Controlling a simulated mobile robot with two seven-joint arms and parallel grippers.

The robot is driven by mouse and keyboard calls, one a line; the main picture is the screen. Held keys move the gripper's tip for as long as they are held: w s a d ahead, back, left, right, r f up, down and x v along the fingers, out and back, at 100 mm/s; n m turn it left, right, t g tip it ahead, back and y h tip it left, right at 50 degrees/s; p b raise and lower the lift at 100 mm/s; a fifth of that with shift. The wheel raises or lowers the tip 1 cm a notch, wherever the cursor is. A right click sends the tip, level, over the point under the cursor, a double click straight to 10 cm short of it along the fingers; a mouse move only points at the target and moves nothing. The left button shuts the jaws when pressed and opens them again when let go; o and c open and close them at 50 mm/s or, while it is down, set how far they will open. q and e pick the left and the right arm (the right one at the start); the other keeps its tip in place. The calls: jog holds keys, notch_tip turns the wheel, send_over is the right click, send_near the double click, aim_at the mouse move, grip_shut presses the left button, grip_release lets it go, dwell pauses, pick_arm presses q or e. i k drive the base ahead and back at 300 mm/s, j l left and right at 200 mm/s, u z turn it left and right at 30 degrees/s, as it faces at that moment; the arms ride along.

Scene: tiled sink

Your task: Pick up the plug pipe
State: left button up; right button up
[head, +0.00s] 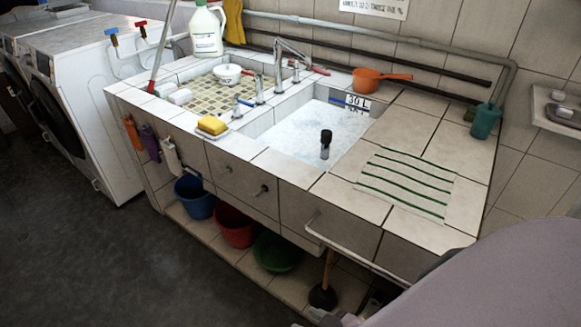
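A dark upright pipe-like piece (326,143), which looks like the plug pipe, stands in the right sink basin (262,150). Its dark, wider top rises above the pale, foamy-looking water (310,128), and its lower end is hidden in the water. Neither of my grippers can be made out in the head view, and nothing is touching the pipe.
A faucet (280,65) stands behind the basins, and an orange pan (368,80) sits on the back ledge. A yellow sponge (212,125) lies on the front left edge. The green-striped counter (405,183) on the right is clear. Buckets (235,226) stand below.

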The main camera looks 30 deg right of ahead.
aim_at(326, 134)
jog(key=i+u, duration=0.3)
jog(key=i, duration=0.25)
jog(key=i+l+u, duration=0.1)
jog(key=i+u, duration=0.15)
jog(key=i, duration=0.3)
jog(key=i+j+u, duration=0.1)
jog(key=i, duration=0.95)
jog(key=z, duration=2.55)
jog(key=j, duration=0.1)
